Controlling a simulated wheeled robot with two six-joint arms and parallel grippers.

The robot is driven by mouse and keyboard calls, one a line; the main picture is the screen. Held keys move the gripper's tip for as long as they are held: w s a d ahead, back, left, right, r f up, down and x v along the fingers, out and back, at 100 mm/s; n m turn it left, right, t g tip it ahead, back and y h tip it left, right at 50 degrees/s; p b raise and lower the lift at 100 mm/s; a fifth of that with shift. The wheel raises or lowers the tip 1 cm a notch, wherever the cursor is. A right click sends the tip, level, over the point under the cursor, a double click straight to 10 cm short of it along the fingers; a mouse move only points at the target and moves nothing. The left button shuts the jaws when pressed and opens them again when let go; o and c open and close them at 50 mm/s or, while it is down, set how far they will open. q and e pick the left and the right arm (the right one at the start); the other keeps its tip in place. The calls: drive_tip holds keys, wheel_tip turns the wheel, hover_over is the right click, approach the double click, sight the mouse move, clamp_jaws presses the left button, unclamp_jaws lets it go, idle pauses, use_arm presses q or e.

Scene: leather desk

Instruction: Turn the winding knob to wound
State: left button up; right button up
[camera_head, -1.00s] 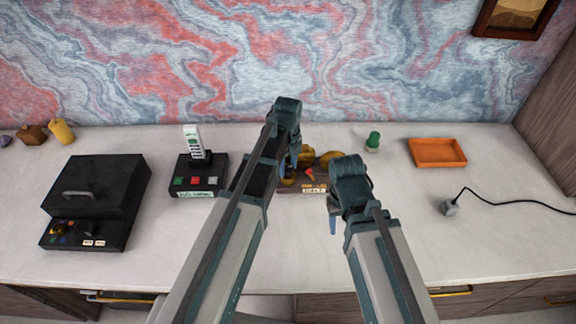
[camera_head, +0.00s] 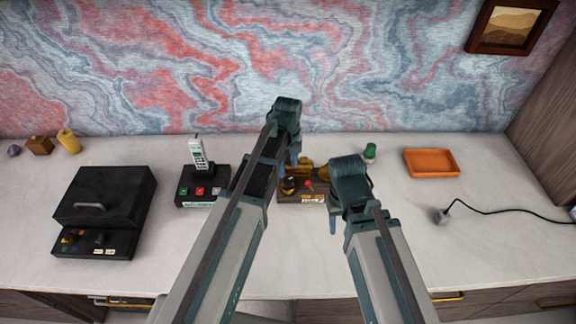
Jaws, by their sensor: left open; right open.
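A small brown box with brass parts (camera_head: 302,196) sits at the middle of the desk, between my two arms. A dark round knob with a brass look (camera_head: 289,186) is on its left part, and a small red pointer (camera_head: 309,185) is beside it. A label on its front is too small to read. My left gripper (camera_head: 295,165) is open, above and at the left of the box, and covers part of it. My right gripper (camera_head: 334,218) is open, at the right front of the box, and hides its right end. I cannot tell whether either touches it.
A black lidded box with a handle (camera_head: 104,197) stands at the left. A phone on a black base with coloured buttons (camera_head: 200,190) is left of my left arm. An orange tray (camera_head: 432,163), green piece (camera_head: 370,152) and grey plug with cord (camera_head: 442,215) lie right. The front right desk is clear.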

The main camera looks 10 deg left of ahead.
sight(288, 180)
use_arm(q)
wheel_tip(288, 180, up, 8)
drive_tip(key=p, duration=0.6)
drive_tip(key=shift+f, duration=0.15)
drive_tip(key=s+d+n, duration=0.3)
drive_tip(key=s+n, duration=0.6)
drive_tip(key=n, duration=0.1)
drive_tip(key=s+d+f+n+y, duration=0.1)
drive_tip(key=s+d+n, duration=0.2)
drive_tip(key=s+n, duration=0.6)
drive_tip(key=shift+n+b, duration=0.4)
drive_tip(key=shift+n, duration=0.6)
drive_tip(key=shift+s+d+f, duration=0.1)
drive_tip(key=shift+s, duration=0.05)
